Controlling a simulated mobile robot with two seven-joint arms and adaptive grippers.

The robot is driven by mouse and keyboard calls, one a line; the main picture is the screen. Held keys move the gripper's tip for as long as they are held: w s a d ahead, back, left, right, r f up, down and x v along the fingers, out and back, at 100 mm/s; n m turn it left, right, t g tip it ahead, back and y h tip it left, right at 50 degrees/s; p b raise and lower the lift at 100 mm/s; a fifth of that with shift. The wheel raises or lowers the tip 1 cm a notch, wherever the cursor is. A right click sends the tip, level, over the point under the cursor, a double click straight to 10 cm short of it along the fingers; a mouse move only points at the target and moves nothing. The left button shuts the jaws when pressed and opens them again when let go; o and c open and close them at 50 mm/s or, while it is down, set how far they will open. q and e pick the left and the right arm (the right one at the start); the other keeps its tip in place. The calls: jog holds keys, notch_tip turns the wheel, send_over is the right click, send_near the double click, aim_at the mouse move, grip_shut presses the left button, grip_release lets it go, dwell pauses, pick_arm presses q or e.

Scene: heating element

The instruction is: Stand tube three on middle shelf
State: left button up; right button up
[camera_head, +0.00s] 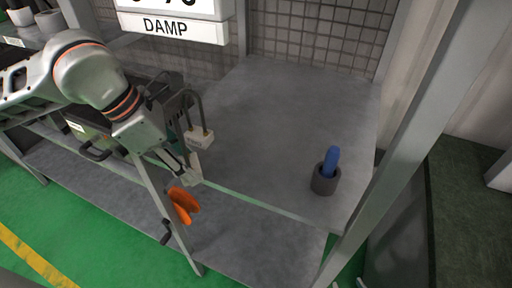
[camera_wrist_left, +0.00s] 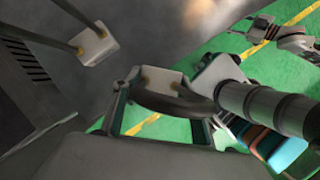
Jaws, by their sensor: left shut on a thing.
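My left gripper (camera_head: 190,168) is just off the front edge of the middle shelf (camera_head: 270,115). It is shut on a heating tube, a pale block (camera_wrist_left: 160,80) with brass fittings and a dark curved rod (camera_wrist_left: 175,106), seen between the fingers in the left wrist view. In the head view only a pale part shows at the fingertips. Another heating tube (camera_head: 199,138), a pale base with dark bent rods, stands upright on the shelf just beyond the gripper. It also shows in the left wrist view (camera_wrist_left: 96,46). My right gripper is not identifiable in either view.
A blue-handled item (camera_head: 331,160) stands in a dark cup (camera_head: 323,184) near the shelf's front right corner. An orange object (camera_head: 184,204) shows below the gripper, beside a grey post. The shelf's centre and back are clear. A grey upright (camera_head: 420,110) borders the right side.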

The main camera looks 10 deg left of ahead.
pick_arm(q)
jog(key=p, duration=0.2)
send_near(262, 159)
notch_tip(262, 159, down, 3)
jog(key=shift+s+a+f, duration=0.2)
jog(key=shift+w+d, duration=0.4)
jog(key=shift+d, duration=0.15)
jog(key=shift+w+d, duration=0.35)
jog(key=shift+d, duration=0.2)
jog(key=shift+w+d+f, duration=0.15)
jog(key=shift+d+f, duration=0.05)
jog(key=shift+f, duration=0.7)
jog(key=shift+a, duration=0.15)
jog(key=shift+f+b, duration=0.15)
jog(key=shift+b, duration=0.15)
jog(key=o, duration=1.3)
jog(key=shift+c, duration=0.2)
